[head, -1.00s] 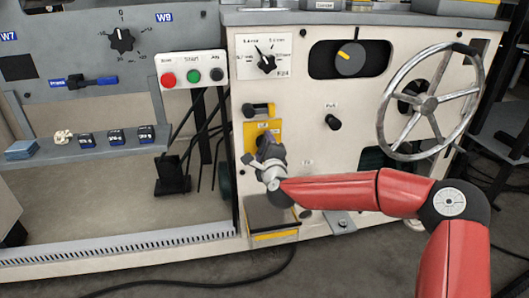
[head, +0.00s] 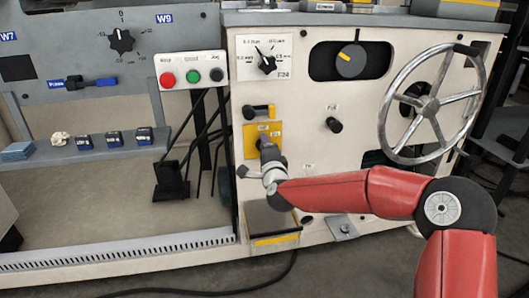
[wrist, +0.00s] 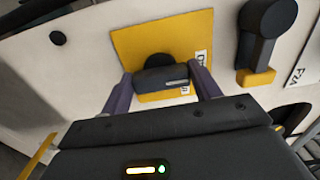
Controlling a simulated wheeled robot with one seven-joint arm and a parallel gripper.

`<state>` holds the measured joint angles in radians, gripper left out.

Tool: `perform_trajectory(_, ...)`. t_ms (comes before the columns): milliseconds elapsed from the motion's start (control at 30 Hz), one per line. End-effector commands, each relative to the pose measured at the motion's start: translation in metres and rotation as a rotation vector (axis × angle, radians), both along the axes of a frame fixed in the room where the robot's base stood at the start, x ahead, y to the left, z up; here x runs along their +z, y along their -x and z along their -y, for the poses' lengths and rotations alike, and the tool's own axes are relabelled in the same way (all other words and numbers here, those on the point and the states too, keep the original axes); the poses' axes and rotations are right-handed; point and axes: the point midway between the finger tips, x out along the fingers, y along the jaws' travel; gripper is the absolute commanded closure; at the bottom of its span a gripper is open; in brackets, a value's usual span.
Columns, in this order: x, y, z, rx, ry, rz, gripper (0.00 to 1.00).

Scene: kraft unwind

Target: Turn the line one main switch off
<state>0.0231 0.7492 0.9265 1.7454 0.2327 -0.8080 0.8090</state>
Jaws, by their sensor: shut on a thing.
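A yellow plate (head: 250,136) on the cream machine front carries a black switch handle (wrist: 152,79). My gripper (head: 267,148) reaches this plate from the front. In the wrist view, my gripper (wrist: 161,76) has a finger on each side of the handle and is shut on it. The handle lies nearly level across that picture. Small white labels sit on the plate beside it, but their print is not clear. In the head view my gripper hides most of the handle.
A second black handle (head: 258,112) with a yellow part sits just above the plate. A black knob (head: 334,125) and a large handwheel (head: 430,105) are to the right. Start-stop buttons (head: 192,76) are at upper left. A yellow-edged box (head: 272,222) juts out below.

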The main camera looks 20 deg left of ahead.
Motion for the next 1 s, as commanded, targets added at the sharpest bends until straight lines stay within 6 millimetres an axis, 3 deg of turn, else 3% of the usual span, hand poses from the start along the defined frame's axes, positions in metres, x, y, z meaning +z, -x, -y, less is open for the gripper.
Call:
perform_trajectory(167, -0.001, 0.001, -0.001, 0.003, 0.004, 0.000, 0.61)
perform_trajectory(200, -0.001, 0.001, -0.001, 0.003, 0.004, 0.000, 0.35)
perform_trajectory(367, -0.001, 0.001, -0.001, 0.002, 0.004, 0.000, 0.16)
perform_trajectory(700, 0.000, 0.004, 0.003, 0.001, 0.002, 0.001, 0.16)
perform_trajectory(1000, 0.000, 0.045, 0.028, 0.001, 0.005, 0.002, 0.16)
